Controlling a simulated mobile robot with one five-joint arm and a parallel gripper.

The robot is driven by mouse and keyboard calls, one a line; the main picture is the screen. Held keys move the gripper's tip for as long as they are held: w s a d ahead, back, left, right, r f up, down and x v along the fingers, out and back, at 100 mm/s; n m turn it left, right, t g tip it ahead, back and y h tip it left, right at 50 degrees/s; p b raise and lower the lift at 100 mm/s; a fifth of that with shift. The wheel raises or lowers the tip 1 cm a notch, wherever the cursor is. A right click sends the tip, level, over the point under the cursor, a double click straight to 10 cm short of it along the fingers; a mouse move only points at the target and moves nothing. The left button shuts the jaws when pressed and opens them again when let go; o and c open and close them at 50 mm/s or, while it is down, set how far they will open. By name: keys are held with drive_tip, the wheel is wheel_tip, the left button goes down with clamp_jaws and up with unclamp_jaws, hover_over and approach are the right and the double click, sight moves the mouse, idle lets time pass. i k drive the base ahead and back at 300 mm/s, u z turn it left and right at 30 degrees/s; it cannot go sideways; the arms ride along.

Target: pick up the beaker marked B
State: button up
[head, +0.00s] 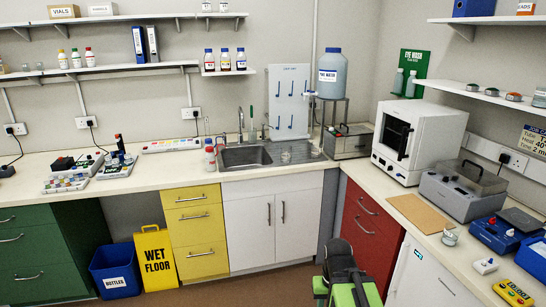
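A small clear glass beaker (450,237) stands on the right counter, right of a brown board; a pale patch shows on it, but no letter can be read. Two more small clear glass vessels stand by the sink: one (285,157) at its right edge, another (315,151) further right on the drainer. Their marks are too small to read, so I cannot tell which is B. My green and black arm shows at the bottom centre, in front of the red drawers and apart from all the glassware. I cannot make out its fingertips or whether anything is held.
The brown board (420,214) lies flat on the right counter. A grey lidded machine (463,190) and a white oven (402,140) stand behind it. A blue balance (495,233), a small white device (485,266) and a yellow timer (513,293) are nearer. A yellow wet-floor sign (156,257) stands at left.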

sight(286, 151)
drive_tip(key=z, duration=0.1)
drive_tip(key=i, duration=1)
drive_tip(key=u, duration=0.1)
